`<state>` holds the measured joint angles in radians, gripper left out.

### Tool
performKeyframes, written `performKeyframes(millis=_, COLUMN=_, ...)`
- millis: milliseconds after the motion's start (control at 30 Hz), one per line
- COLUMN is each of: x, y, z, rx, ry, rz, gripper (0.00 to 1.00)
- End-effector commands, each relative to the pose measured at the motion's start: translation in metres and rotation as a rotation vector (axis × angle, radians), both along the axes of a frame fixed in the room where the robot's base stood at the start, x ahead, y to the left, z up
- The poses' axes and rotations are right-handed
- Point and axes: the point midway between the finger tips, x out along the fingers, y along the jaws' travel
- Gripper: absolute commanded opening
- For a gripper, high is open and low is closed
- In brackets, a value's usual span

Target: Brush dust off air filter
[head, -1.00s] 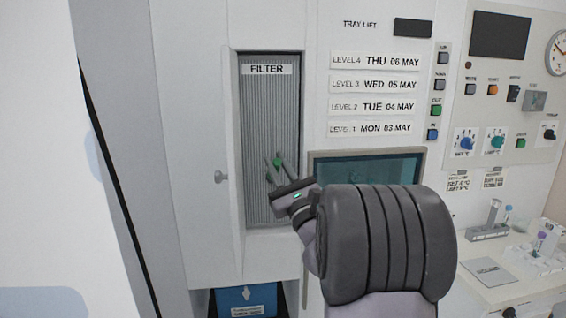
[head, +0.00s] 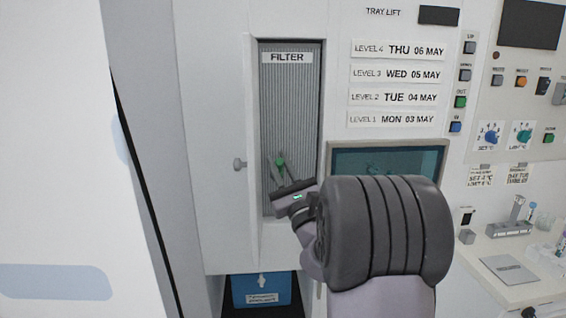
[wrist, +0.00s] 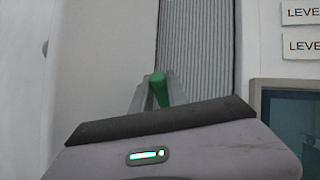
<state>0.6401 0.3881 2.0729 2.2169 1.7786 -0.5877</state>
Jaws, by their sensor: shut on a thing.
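The air filter (head: 290,110) is a tall grey ribbed panel in a recess labelled FILTER, and its ribs also show in the wrist view (wrist: 197,50). My gripper (head: 279,165) is in front of the filter's lower half. It is shut on a green-handled tool, the brush (wrist: 158,90), whose green end shows between the fingers. The brush's bristles are hidden, so I cannot tell whether they touch the filter. No dust can be made out on the ribs.
An open white door with a round knob (head: 239,164) stands left of the filter recess. A teal window (head: 410,160) is at the right, partly behind my arm. A blue box (head: 262,289) sits in an opening below. A worktop (head: 500,245) lies at lower right.

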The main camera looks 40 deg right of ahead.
Motion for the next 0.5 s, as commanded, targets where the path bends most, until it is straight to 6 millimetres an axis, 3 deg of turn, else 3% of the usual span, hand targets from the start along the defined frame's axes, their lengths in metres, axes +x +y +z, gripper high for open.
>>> performKeyframes(millis=500, x=-0.009, y=-0.018, z=0.000, rx=0.000, ry=0.000, rz=-0.001, gripper=0.00)
